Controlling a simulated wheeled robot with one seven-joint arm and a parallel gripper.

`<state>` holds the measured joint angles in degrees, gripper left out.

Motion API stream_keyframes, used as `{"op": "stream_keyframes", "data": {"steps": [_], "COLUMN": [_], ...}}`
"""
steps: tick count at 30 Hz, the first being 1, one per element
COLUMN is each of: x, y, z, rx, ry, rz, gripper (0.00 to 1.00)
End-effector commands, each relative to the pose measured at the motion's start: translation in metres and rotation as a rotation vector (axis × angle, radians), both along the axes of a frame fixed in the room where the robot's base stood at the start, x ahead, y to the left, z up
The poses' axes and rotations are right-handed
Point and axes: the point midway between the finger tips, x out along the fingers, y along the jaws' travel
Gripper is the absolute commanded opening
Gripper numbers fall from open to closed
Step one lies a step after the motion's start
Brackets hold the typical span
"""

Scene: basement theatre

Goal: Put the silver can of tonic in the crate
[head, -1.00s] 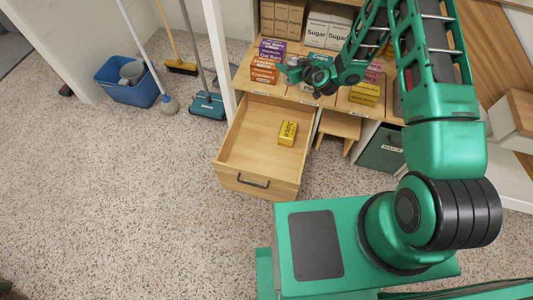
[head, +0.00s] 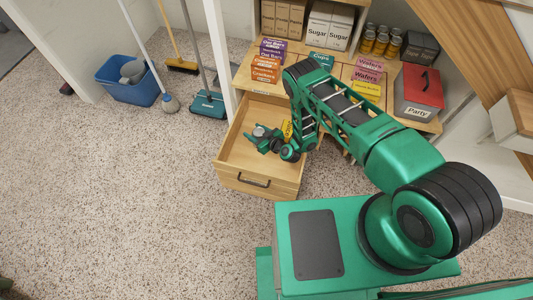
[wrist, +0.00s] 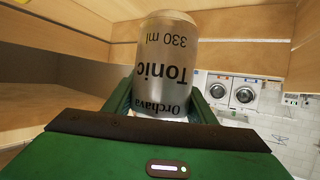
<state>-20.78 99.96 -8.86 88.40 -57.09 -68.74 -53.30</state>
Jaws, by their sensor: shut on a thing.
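The silver tonic can (wrist: 166,70) stands out clearly in the wrist view, its lettering upside down. In the head view, the can (head: 259,131) is a small grey shape at my gripper (head: 264,140). My gripper is shut on the can, with a green finger on each side of it. Can and gripper are over or inside the open wooden drawer (head: 235,172); whether the can touches the drawer floor I cannot tell. A dark open-looking box (head: 420,47) at the back right of the counter may be the crate, but I cannot be sure.
The floor in front is clear.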

Motion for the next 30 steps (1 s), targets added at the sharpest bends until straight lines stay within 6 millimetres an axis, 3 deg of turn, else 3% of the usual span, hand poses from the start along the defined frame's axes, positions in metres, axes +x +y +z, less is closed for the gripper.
{"op": "stream_keyframes", "data": {"steps": [11, 24, 30], "x": [-0.004, -0.004, -0.003], "y": [0.001, 0.001, 0.000], "z": [-0.054, -0.098, -0.104], "rx": [0.002, 0.003, 0.001], "ry": [0.000, 0.000, -0.001], "rz": [0.005, 0.003, 0.003], "gripper": [0.17, 0.17, 0.17]}}
